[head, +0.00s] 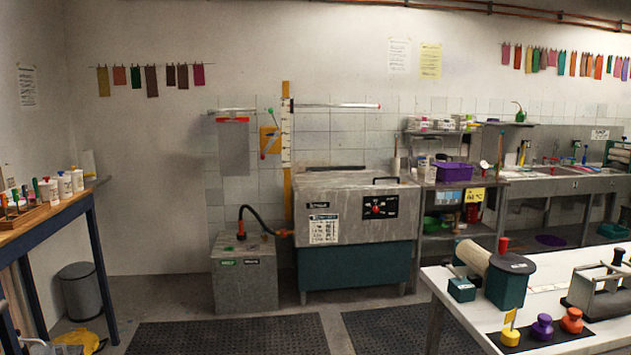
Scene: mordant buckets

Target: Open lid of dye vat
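The dye vat (330,262) stands against the tiled back wall near the middle of the head view. It is a grey metal box with a dark green lower body, a label sheet and a black control panel with a red knob (376,208). Its grey lid (335,179) lies flat on top and looks closed. A black handle (386,179) shows near the lid's right front corner. Neither of my grippers is in view.
A grey box (244,275) with a hose stands left of the vat, shelves (452,211) right of it. Black mats (228,336) lie on the floor in front. A white table (545,285) with weights is at right front, a wooden bench (45,226) at left.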

